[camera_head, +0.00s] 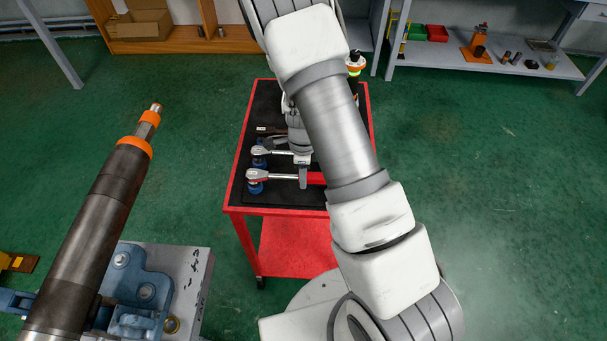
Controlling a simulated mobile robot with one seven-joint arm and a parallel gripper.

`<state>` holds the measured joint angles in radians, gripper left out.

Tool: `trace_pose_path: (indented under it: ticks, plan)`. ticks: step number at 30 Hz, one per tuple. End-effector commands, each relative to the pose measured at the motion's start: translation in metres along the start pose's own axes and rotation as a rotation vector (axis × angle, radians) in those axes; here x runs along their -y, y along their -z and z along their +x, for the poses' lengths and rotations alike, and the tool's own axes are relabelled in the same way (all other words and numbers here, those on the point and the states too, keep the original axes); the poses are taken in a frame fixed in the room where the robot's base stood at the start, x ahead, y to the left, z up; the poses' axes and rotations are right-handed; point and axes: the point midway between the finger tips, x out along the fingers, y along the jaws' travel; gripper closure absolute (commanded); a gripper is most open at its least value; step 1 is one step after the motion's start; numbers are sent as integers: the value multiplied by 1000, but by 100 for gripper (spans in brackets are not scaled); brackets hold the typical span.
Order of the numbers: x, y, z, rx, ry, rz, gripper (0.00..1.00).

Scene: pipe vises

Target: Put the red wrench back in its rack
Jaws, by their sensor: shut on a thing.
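The red wrench (315,178) has a silver ratchet head and shaft and a red handle. It lies level across the near part of the cart, its head to the left and the end of its handle hidden behind my arm. My gripper (303,179) points down and is shut on the wrench near where shaft meets handle. A blue rack piece (256,188) shows just below the wrench head; I cannot tell whether they touch.
The red cart (233,210) has a black mat. Behind the red wrench lie another silver ratchet wrench (272,151) by a blue holder and a dark tool (272,130). A large pipe (95,225) in a blue vise (150,290) stands at left. My arm hides the cart's right part.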

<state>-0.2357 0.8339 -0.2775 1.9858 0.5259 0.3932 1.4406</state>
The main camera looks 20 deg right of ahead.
Motion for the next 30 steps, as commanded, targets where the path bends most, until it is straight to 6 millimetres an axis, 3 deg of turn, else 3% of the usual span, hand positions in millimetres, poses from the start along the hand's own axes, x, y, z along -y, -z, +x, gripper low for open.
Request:
trace_pose_path:
  ticks: [3, 4, 9, 20, 26, 30]
  plan:
    - [0, 0, 1, -1, 0, 0, 100]
    - [0, 0, 1, -1, 0, 0, 60]
    - [0, 0, 1, -1, -1, 0, 30]
    - [0, 0, -2, -1, -1, 0, 29]
    - [0, -1, -30, 0, 2, -1, 29]
    - [0, -1, -64, 2, 4, 0, 29]
